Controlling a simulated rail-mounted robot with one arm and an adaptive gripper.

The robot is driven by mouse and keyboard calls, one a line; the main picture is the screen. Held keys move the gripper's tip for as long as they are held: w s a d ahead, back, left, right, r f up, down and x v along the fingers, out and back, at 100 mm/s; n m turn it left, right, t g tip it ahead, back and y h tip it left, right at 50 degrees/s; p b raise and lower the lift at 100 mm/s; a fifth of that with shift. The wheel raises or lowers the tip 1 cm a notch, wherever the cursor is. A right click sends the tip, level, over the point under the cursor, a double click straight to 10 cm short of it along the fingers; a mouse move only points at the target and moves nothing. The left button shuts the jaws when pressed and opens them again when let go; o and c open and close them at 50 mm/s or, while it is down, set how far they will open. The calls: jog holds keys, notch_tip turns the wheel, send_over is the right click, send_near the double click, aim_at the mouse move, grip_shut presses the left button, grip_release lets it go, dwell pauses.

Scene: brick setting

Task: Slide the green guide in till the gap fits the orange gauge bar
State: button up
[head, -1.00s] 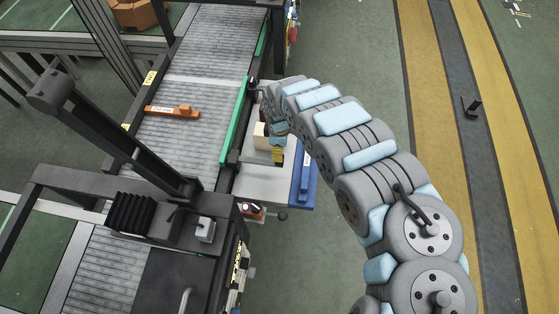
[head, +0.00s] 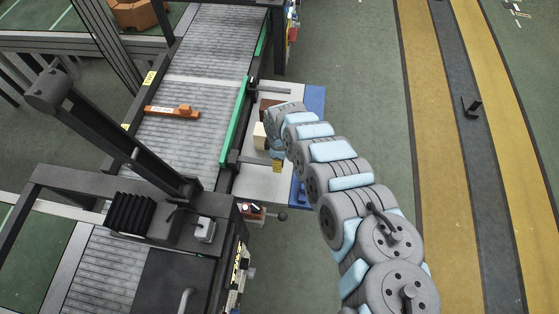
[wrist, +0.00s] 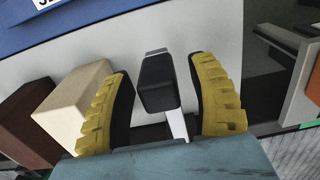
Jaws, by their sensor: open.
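The long green guide (head: 235,122) stands along the right side of the roller conveyor. The orange gauge bar (head: 172,112) lies across the rollers to its left, its right end clearly apart from the guide. My gripper (head: 277,166) is over the white side table, right of the guide. In the wrist view my gripper (wrist: 160,105) is open, its yellow ribbed fingers on either side of a black block (wrist: 158,85) on a pale metal strip. Gaps show between block and fingers. Whether the block joins the guide is hidden.
On the white table (head: 255,182) a cream box (wrist: 75,100) sits close beside the left finger, with a brown box (wrist: 25,120) beyond it. A blue strip (head: 315,100) edges the table. A dark post-and-beam frame (head: 110,130) stands over the conveyor's near end.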

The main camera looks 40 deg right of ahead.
jog(key=shift+s+f, duration=0.1)
jog(key=shift+f, duration=0.3)
grip_shut()
